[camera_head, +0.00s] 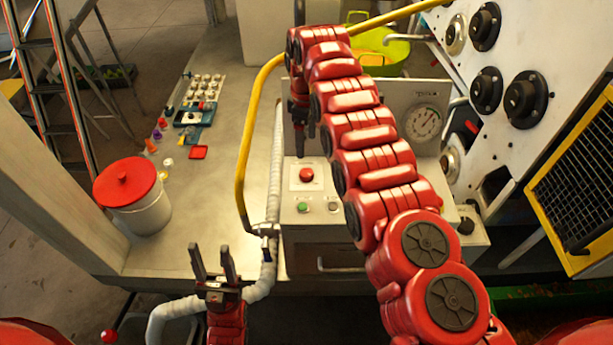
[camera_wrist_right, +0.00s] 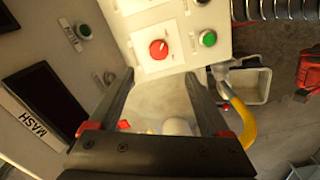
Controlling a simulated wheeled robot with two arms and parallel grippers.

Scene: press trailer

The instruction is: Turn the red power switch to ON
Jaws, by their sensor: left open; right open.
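In the right wrist view a red round knob with a white pointer mark (camera_wrist_right: 158,49) sits on a white plate on a cream panel. A green button (camera_wrist_right: 208,38) is beside it. My right gripper (camera_wrist_right: 158,78) is open and empty, with the knob beyond its fingertips and apart from them. In the head view a red round control (camera_head: 306,175) sits on a pale box; I cannot tell if it is the same one. My right gripper (camera_head: 303,140) hangs behind that box's red control, partly hidden by my arm. My left gripper (camera_head: 214,262) is open and empty at lower left.
A yellow pipe (camera_head: 245,150) and pale hose (camera_head: 274,170) run left of the box. A dial gauge (camera_head: 424,124) and a panel of black knobs (camera_head: 525,98) stand at right. A red-lidded bucket (camera_head: 140,200) is at left. A yellow hose (camera_wrist_right: 240,118) is right of my fingers.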

